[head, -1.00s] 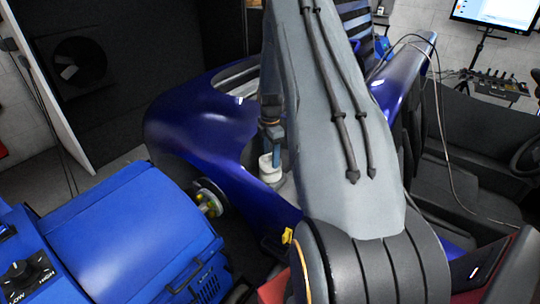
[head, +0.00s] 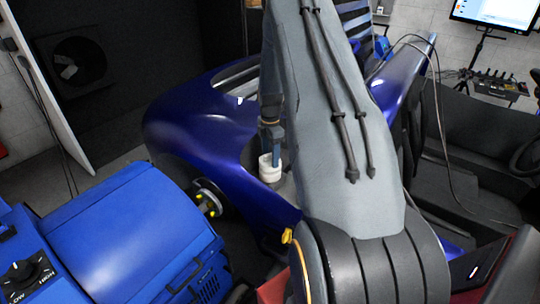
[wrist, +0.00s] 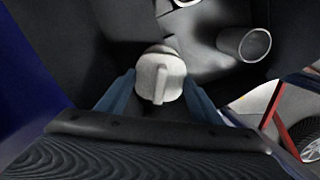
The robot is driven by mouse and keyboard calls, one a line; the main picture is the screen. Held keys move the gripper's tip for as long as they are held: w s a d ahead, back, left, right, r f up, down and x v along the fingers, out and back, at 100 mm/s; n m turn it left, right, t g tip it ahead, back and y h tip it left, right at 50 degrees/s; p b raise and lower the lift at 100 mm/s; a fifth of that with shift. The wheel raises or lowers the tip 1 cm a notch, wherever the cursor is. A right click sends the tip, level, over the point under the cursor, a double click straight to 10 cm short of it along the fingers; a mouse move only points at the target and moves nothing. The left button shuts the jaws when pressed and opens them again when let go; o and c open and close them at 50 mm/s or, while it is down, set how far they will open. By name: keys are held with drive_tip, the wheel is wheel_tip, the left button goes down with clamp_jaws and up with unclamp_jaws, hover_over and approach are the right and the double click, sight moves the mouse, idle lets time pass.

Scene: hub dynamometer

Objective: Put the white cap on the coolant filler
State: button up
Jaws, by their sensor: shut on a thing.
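The white cap (wrist: 160,80) shows in the wrist view with its raised grip ridge between the two blue fingers of my gripper (wrist: 157,92). My gripper (head: 270,150) is shut on the cap and points down in the engine bay of the blue car. In the head view the cap (head: 270,161) is directly above a pale filler neck (head: 270,177), in line with it. A pale rim shows just behind the cap in the wrist view. I cannot tell whether the cap touches the neck or is seated.
An open grey pipe (wrist: 243,43) stands right of the cap in the wrist view. The blue car body (head: 200,120) surrounds the bay. A blue machine (head: 130,235) stands at lower left beside the wheel hub (head: 209,198). My arm hides part of the bay.

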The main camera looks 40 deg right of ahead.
sight(270, 153)
drive_tip(key=shift+f, duration=0.55)
drive_tip(key=o, duration=0.8)
drive_tip(key=shift+r, duration=0.1)
drive_tip(key=shift+r+p, duration=2.55)
drive_tip(key=shift+r, duration=2.85)
